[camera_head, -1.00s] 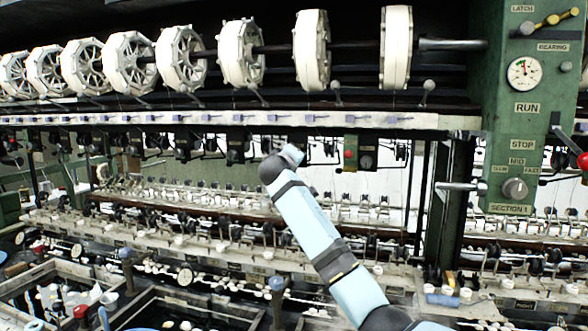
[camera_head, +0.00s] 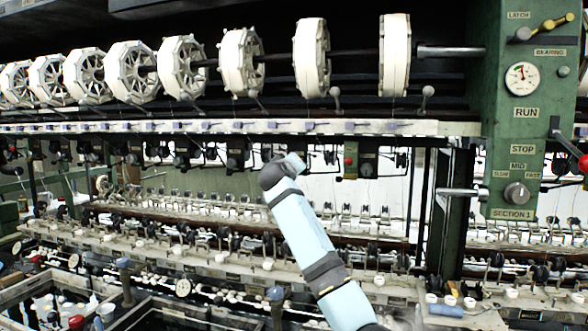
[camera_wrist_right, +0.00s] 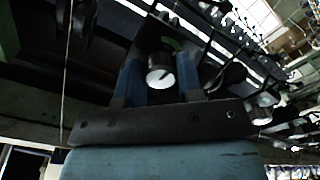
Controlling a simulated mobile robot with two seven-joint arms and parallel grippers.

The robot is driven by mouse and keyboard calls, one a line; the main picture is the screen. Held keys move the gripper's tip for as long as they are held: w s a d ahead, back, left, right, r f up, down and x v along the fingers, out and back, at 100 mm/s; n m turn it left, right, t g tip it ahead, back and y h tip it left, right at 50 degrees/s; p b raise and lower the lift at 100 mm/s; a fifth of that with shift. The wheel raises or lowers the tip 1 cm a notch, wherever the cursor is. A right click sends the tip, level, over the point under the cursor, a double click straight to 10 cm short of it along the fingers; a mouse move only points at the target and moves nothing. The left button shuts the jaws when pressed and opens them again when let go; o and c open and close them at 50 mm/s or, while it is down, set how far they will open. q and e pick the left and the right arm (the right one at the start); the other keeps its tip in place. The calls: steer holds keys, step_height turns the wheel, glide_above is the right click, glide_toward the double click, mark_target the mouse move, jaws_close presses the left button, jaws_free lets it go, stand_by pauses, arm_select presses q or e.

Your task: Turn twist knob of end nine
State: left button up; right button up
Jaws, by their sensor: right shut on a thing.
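My right arm (camera_head: 305,235) rises from the lower centre of the head view toward the row of dark units under the white rail. Its gripper is hidden there behind the wrist. In the right wrist view my right gripper (camera_wrist_right: 158,68) has its two blue fingers on either side of a small round pale twist knob (camera_wrist_right: 160,77). The gripper is shut on this knob. A dark slot line crosses the knob's face. No label for end nine can be read. My left gripper is out of view.
White reels (camera_head: 312,58) on a shaft line the top. A green post (camera_head: 525,130) at the right carries a gauge, a lever with a red end and a section dial (camera_head: 516,194). Basins (camera_head: 30,303) lie at the lower left. Threads and rods hang close around the gripper.

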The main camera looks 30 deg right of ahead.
steer(key=o, duration=0.9)
steer(key=shift+a, duration=0.1)
steer(key=b+v, duration=0.1)
steer(key=v, duration=1.2)
steer(key=shift+s+a+b, duration=0.25)
steer(key=shift+s+b, duration=0.05)
